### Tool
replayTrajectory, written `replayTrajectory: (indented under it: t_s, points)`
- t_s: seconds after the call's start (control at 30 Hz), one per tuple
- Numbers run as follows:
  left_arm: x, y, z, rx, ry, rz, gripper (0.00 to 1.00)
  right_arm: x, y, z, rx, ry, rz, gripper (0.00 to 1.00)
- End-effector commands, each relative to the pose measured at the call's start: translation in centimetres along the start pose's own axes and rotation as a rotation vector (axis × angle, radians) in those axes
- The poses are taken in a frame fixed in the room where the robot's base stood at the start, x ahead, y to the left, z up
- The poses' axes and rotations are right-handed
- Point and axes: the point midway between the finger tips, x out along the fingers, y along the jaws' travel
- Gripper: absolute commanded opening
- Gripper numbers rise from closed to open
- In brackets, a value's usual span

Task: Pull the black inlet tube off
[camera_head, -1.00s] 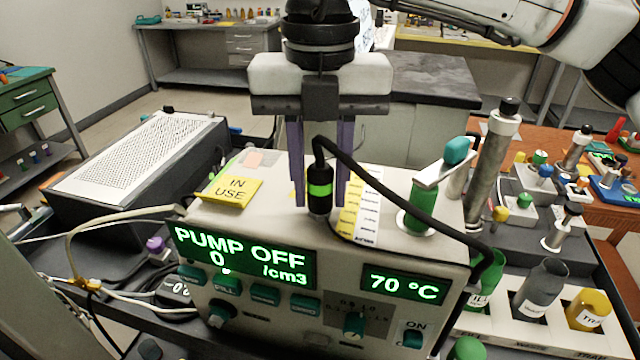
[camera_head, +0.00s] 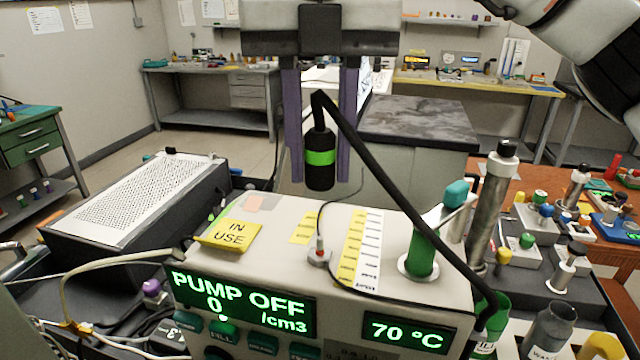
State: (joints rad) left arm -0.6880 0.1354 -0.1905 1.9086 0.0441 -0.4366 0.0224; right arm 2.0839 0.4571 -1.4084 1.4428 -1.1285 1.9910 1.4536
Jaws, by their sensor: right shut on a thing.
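The black inlet tube (camera_head: 375,175) ends in a black connector with a green band (camera_head: 320,158). My right gripper (camera_head: 319,172) points down and is shut on this connector, with a purple finger on each side. The connector hangs upright above the pump machine (camera_head: 270,215), apart from its top. Below it, a small metal inlet fitting (camera_head: 319,254) with a red tip stands bare on the machine's top. The tube arches from the connector down to the machine's right front side. My left gripper is not in view.
A yellow "IN USE" sign (camera_head: 229,233) and scale labels (camera_head: 360,250) are on the machine's top. A green-and-metal valve (camera_head: 423,250) and a tall metal cylinder (camera_head: 492,200) stand to the right. A perforated box (camera_head: 140,195) sits at left.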

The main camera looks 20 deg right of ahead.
Motion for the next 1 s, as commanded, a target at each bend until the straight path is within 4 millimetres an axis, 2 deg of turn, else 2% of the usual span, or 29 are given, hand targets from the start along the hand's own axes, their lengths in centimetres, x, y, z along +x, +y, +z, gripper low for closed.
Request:
replayTrajectory:
  t_s: [0.4,1.0]
  points:
    - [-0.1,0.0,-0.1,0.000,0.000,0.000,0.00,-0.5,0.0,0.0,-0.001,0.001,0.000,0.05]
    - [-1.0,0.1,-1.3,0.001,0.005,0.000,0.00,-3.4,0.0,0.0,0.000,0.000,0.000,0.05]
